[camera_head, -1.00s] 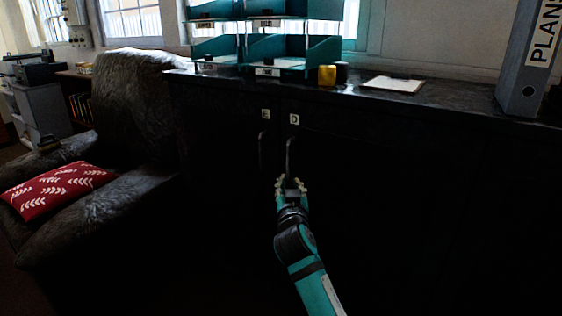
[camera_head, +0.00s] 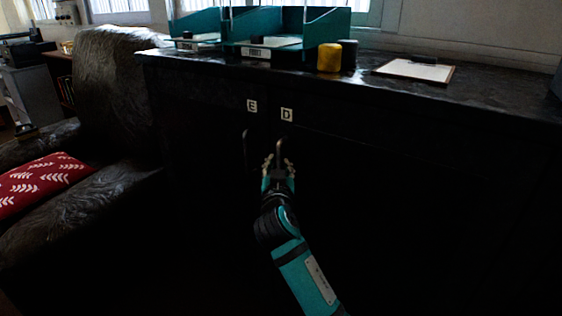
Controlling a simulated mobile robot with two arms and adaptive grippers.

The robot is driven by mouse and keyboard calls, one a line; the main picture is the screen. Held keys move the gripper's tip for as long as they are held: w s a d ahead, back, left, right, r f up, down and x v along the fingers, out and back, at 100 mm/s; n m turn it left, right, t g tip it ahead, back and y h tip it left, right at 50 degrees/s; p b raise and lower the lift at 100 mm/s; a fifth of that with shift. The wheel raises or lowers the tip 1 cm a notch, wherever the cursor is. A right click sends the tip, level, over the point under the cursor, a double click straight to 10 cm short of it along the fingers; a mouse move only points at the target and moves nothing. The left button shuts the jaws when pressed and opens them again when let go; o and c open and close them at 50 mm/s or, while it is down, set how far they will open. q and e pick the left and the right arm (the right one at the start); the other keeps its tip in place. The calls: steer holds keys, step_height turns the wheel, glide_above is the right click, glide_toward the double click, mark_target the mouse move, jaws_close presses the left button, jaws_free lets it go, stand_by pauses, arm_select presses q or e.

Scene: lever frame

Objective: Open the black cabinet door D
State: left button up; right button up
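The black cabinet door D (camera_head: 345,185) is closed and marked by a white D label (camera_head: 287,114). Its upright handle (camera_head: 280,147) hangs below the label. My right gripper (camera_head: 279,163) is at the lower part of this handle, with its fingers apart on either side of it in the picture. I cannot tell whether the fingers touch the handle. The lower end of the handle is hidden by the gripper. My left gripper is not in view.
Door E's label (camera_head: 251,105) and handle (camera_head: 247,150) are close on the left. The cabinet top carries teal trays (camera_head: 262,45), a yellow cup-like object (camera_head: 329,57) and a clipboard (camera_head: 416,70). A dark armchair (camera_head: 115,85) with a red cushion (camera_head: 40,183) stands left.

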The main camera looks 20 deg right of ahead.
steer(key=shift+r, duration=0.1)
jaws_close()
stand_by(0.5)
